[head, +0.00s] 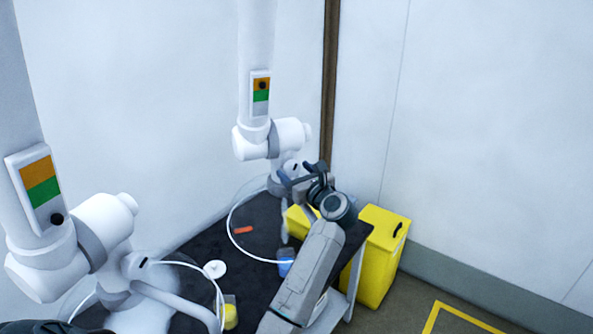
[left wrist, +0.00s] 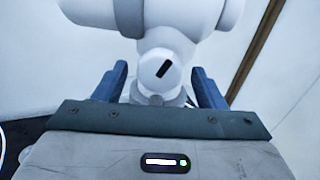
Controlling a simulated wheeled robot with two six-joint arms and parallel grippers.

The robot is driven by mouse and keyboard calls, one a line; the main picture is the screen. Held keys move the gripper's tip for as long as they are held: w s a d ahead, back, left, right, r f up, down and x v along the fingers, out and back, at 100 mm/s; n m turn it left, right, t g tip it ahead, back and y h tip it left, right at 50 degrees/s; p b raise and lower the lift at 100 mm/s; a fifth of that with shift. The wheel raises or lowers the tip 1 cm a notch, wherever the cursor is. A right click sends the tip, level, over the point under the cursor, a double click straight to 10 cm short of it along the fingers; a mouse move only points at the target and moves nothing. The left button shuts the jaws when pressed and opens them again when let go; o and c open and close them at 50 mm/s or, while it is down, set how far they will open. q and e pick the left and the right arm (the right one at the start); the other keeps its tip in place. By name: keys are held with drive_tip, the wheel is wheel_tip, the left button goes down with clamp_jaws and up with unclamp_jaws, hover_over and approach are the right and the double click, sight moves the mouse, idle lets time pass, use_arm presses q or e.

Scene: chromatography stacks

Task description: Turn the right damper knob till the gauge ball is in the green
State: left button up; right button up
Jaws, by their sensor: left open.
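The right damper is the white jointed extraction arm at the back. Its gauge (head: 261,92) has an orange band over a green band, and the dark gauge ball (head: 262,85) sits in the orange. In the left wrist view its white round damper knob (left wrist: 160,72) shows a slanted black mark, and the knob lies between the two blue-grey fingers. My left gripper (head: 302,172) is open, with a finger on either side of the knob (head: 292,166). Whether the fingers touch it cannot be told. My right gripper is not in view.
A second damper with its own gauge (head: 40,190) hangs at the left; its ball is below the green. A dark bench (head: 255,270) holds a red-orange item (head: 243,230), a blue-labelled container (head: 286,262) and a yellow-filled vessel (head: 230,315). Yellow bins (head: 377,255) stand at the right.

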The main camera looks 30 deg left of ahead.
use_arm(q)
drive_tip(key=shift+c, duration=0.4)
drive_tip(key=c, duration=0.9)
drive_tip(key=shift+m, duration=0.8)
drive_tip(key=m, duration=0.3)
drive_tip(key=shift+t, duration=0.3)
drive_tip(key=o, duration=1)
drive_tip(key=shift+f, duration=0.15)
